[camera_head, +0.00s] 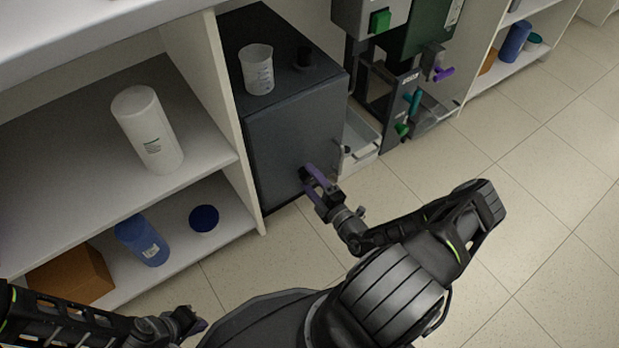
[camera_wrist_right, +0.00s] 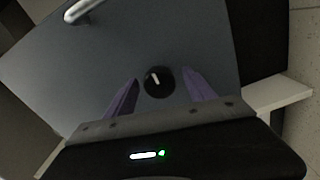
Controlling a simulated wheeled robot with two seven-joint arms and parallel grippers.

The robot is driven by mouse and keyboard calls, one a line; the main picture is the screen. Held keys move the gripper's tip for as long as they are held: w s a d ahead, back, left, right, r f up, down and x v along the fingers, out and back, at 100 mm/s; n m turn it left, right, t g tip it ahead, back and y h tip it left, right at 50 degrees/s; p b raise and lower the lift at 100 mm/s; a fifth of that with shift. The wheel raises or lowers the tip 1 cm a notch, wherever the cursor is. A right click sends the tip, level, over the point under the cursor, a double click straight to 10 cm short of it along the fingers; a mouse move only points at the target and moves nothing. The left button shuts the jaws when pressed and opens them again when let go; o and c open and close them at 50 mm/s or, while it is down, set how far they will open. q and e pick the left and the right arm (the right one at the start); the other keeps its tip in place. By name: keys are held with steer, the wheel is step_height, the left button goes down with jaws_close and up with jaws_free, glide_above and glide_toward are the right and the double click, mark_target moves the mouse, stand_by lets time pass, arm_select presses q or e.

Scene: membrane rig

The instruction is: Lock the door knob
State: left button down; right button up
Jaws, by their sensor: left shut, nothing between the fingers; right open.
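A black round door knob (camera_wrist_right: 159,81) with a white pointer mark sits on the dark grey door (camera_wrist_right: 130,45) in the right wrist view. My right gripper (camera_wrist_right: 162,92) is open, its two purple fingers on either side of the knob; contact cannot be told. In the head view my right gripper (camera_head: 318,178) is at the lower front of the dark cabinet (camera_head: 292,142) and hides the knob. My left gripper (camera_head: 196,325) is shut and empty at the lower left, away from the cabinet.
A metal handle (camera_wrist_right: 82,10) is on the same door. A clear beaker (camera_head: 257,70) stands on the cabinet top. White shelves (camera_head: 70,150) with a white bottle (camera_head: 147,130) are at left. A rig with coloured handles (camera_head: 405,95) stands to the right. The tiled floor (camera_head: 560,200) is clear.

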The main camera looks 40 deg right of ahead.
steer(key=s+p, duration=0.1)
steer(key=s, duration=0.6)
steer(key=shift+p, duration=0.3)
steer(key=shift+s, duration=0.1)
